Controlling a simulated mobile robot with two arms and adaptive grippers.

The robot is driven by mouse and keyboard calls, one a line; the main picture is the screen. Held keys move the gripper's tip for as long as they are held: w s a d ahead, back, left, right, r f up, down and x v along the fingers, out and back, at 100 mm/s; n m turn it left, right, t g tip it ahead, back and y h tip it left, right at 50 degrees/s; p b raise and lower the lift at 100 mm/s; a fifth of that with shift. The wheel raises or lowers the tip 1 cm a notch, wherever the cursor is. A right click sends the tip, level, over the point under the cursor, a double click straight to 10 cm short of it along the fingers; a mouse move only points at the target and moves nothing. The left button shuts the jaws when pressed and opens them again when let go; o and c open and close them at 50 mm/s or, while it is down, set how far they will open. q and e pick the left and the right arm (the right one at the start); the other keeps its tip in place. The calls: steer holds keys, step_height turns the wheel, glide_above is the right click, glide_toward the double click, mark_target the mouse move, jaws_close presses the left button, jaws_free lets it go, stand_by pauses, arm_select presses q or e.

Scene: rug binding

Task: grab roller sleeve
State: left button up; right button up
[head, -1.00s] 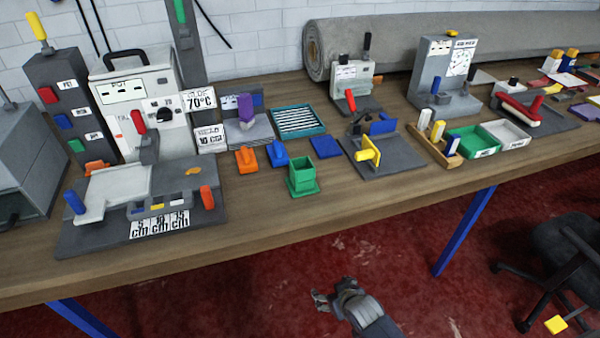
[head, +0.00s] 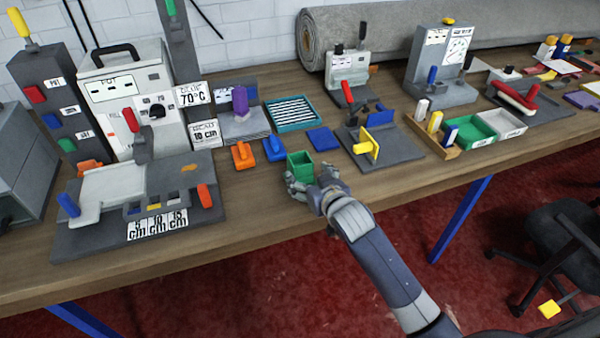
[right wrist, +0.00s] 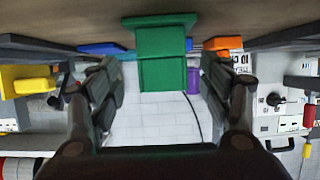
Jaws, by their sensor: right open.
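The cup's base is partly hidden by the gripper in the head view. My left gripper is not in view.
An orange block (head: 243,157) and blue blocks (head: 274,150) stand left of the cup. A grey fixture with a yellow plate (head: 376,141) stands to the right. A grey slotted station (head: 138,200) fills the bench's left front. The bench front edge lies under my right arm.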

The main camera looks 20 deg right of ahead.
mark_target(303, 173)
steer(key=shift+f+p+x, duration=0.15)
steer(key=shift+p+x, duration=0.15)
steer(key=shift+x, duration=1.45)
steer(key=shift+f+p+x, duration=0.15)
steer(key=shift+p+x, duration=0.15)
steer(key=shift+x, duration=1.45)
steer(key=shift+s+a, duration=0.1)
steer(key=shift+s, duration=0.05)
steer(key=c, duration=1.3)
